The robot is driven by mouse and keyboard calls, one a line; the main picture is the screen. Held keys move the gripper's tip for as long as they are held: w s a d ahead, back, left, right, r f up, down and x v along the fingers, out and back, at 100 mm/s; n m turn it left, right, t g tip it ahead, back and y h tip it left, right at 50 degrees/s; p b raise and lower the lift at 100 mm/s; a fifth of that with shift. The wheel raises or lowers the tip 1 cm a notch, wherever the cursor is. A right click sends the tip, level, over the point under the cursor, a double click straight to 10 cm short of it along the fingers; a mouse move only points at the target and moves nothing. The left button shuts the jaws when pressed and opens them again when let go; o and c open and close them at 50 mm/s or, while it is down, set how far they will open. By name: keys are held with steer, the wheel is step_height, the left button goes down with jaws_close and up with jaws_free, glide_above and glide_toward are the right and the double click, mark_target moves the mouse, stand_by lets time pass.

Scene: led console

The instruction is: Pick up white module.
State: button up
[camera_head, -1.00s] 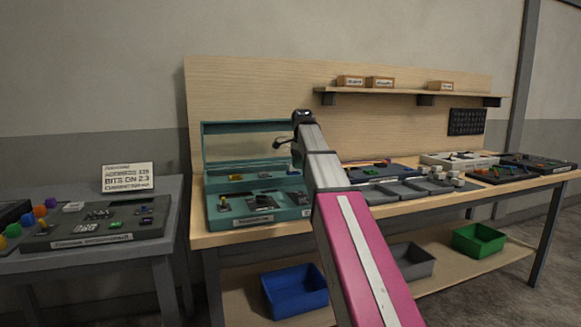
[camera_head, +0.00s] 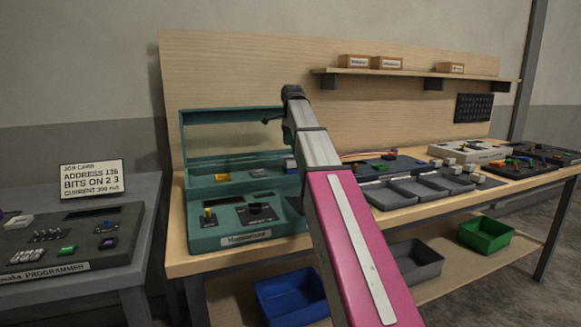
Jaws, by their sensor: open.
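Several small white blocks (camera_head: 452,164) stand on a dark pad on the right half of the workbench, and a small white piece (camera_head: 18,221) sits on the programmer panel at far left. I cannot tell which of these is the white module. My gripper (camera_head: 268,121) is small and dark at the far end of my raised arm, over the open teal case (camera_head: 197,234). It is open, far from the white blocks and touching nothing that I can see; its fingers are hard to make out. My arm hides part of the bench behind it.
The job card (camera_head: 91,180) stands behind the programmer (camera_head: 100,243). Grey trays (camera_head: 394,198) lie right of my arm. A shelf (camera_head: 400,77) with small boxes is above. A blue bin (camera_head: 290,302) and a green bin (camera_head: 487,236) are below. Little bare benchtop shows.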

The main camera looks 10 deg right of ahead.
mark_target(291, 159)
steer(key=f, duration=0.7)
steer(key=shift+w+a+f, duration=0.2)
steer(key=shift+f, duration=0.15)
steer(key=c, duration=1)
